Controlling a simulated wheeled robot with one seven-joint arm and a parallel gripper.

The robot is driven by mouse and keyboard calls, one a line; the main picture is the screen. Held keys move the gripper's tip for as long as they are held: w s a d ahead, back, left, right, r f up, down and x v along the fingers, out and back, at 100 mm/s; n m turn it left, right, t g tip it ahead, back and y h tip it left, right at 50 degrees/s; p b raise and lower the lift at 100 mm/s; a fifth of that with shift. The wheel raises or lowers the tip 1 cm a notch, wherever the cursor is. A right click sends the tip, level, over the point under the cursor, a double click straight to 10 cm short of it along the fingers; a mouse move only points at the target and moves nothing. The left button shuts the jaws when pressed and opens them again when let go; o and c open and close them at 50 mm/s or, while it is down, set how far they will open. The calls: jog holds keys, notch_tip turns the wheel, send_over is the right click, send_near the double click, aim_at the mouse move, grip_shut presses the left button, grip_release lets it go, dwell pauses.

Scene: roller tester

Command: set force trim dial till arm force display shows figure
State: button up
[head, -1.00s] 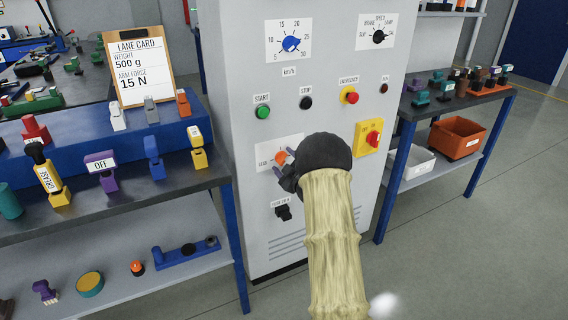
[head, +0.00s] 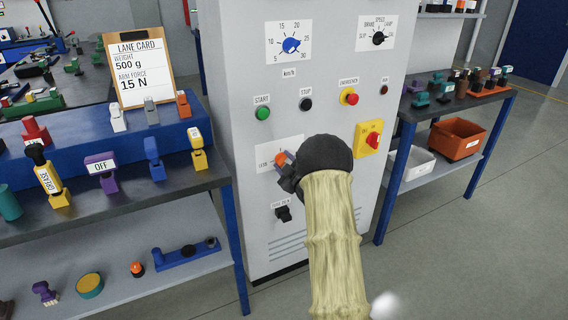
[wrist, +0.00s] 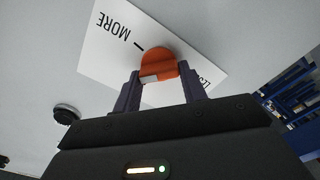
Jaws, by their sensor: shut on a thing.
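The orange force trim dial (head: 281,159) sits on a white plate on the grey cabinet front. In the wrist view the dial (wrist: 158,66) lies between the two purple fingers of my gripper (wrist: 151,88), which is shut on it. The plate (wrist: 98,48) reads "MORE" there, and its other word is partly covered. In the head view my gripper (head: 287,172) partly hides the plate. The lane card (head: 143,68) reads weight 500 g and arm force 15 N. I see no arm force display showing a figure.
Benches with small parts stand on both sides.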

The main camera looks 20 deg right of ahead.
jog(key=m+p, duration=0.1)
jog(key=m, duration=0.3)
jog(key=shift+d, duration=0.1)
jog(key=shift+m+p, duration=0.45)
jog(key=shift+m, duration=1.15)
jog(key=o, duration=1)
jog(key=shift+s, duration=0.1)
jog(key=s, duration=0.5)
jog(key=s+p, duration=0.1)
jog(key=s, duration=1.1)
jog(key=shift+s+d, duration=0.15)
jog(key=shift+d, duration=0.2)
jog(key=shift+a, duration=0.1)
